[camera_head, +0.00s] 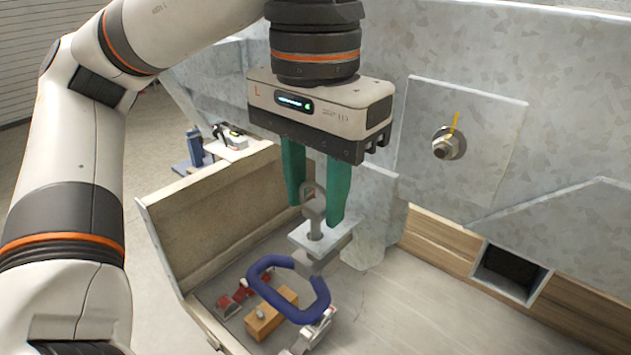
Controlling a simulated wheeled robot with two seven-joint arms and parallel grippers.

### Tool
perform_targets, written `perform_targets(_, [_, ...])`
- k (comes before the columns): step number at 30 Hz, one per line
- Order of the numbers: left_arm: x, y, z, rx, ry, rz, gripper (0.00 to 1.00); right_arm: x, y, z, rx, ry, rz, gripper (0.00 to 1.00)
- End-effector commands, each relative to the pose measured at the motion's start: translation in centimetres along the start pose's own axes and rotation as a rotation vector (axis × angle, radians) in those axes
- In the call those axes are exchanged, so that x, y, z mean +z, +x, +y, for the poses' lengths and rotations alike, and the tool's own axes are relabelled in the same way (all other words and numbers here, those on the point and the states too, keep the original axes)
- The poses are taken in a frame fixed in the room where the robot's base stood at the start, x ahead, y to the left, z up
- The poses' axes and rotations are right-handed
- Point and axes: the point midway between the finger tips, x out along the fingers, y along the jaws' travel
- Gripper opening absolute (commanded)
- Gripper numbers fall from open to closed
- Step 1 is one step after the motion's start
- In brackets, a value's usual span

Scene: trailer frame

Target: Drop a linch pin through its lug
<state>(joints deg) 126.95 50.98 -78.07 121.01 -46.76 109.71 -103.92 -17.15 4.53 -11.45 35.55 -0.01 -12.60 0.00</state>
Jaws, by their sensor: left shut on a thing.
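My left gripper (316,208) comes down from above, with two green fingers around the upper part of a grey linch pin (313,196). The pin looks upright, with a ring-shaped head between the fingertips. Its lower end meets a light grey lug plate (338,236) directly below. I cannot tell how far the shank is in the lug's hole, as the pin's collar and the plate hide it. My right gripper is not in view.
A blue loop (262,284) lies below the lug, near a wooden block (268,316) and red parts (230,304) in an open box. A metal wall plate with a nut (446,145) stands right. A dark square opening (508,268) sits lower right.

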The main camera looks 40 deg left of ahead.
Motion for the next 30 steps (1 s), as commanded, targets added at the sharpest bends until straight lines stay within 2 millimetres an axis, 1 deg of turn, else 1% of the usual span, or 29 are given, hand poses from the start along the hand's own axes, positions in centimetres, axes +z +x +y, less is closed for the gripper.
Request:
perform_targets(1, [0.0, 0.3, 0.0, 0.000, 0.001, 0.000, 0.12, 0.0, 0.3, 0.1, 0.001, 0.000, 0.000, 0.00])
perform_targets(15, [0.0, 2.0, 0.0, 0.001, 0.001, 0.001, 0.12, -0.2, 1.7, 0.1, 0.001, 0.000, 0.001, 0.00])
perform_targets(27, [0.0, 2.1, 0.0, 0.001, 0.001, 0.000, 0.12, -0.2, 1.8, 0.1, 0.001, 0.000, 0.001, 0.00])
perform_targets(28, [0.0, 2.1, 0.0, 0.000, 0.001, 0.000, 0.39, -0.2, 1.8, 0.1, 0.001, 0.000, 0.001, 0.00])
perform_targets(30, [0.0, 2.1, 0.0, 0.000, 0.001, 0.000, 0.50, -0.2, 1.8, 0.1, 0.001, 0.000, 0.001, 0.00])
